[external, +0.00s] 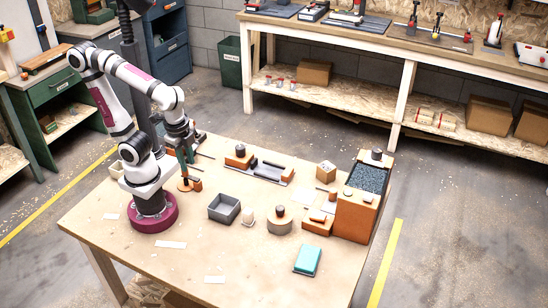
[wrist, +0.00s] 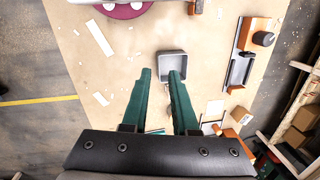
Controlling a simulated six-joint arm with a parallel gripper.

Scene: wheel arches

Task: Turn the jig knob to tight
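The jig appears to be the long dark fixture (external: 268,171) with orange ends, behind the grey tray in the external view. A dark round knob (external: 240,150) stands on its left orange block. In the wrist view the jig (wrist: 240,70) is at the upper right, with the knob (wrist: 263,38) on its orange block. I cannot read the knob's setting. My gripper (wrist: 161,73) has two green fingers, apart with nothing between them. In the external view my gripper (external: 188,160) is left of the jig, away from the knob, its tips partly hidden.
A grey tray (external: 224,216) lies on the table (external: 200,260). A round wooden piece with a dark top (external: 280,225) and an orange bin of dark granules (external: 352,215) stand to its right. A teal box (external: 307,261) is near the front. The front left is mostly clear.

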